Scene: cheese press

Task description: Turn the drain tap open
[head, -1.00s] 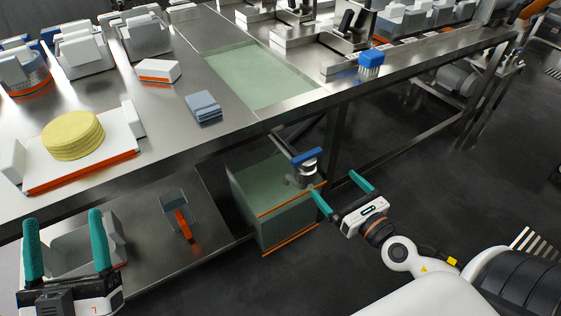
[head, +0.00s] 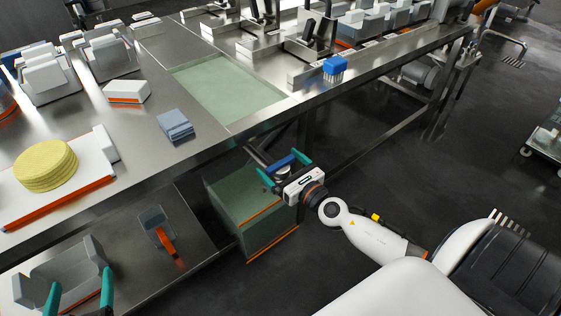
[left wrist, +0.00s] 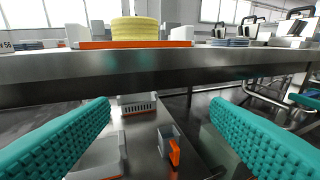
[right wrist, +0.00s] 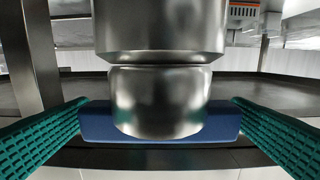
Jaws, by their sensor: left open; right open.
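The drain tap has a blue lever handle (head: 286,161) on a metal body, under the front edge of the steel table. In the right wrist view its round metal body (right wrist: 160,85) fills the middle, with the blue handle (right wrist: 100,122) behind it. My right gripper (head: 284,166) is open, with one green finger at each end of the handle; whether the fingers touch it I cannot tell. My left gripper (head: 78,292) is open and empty at the lower left. It also shows in the left wrist view (left wrist: 160,130), facing the lower shelf.
A green translucent bin (head: 240,205) with orange edges stands below the tap. The steel table (head: 235,140) overhangs it. A grey scoop with an orange handle (head: 166,238) and a grey tub (head: 60,270) are on the lower shelf.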

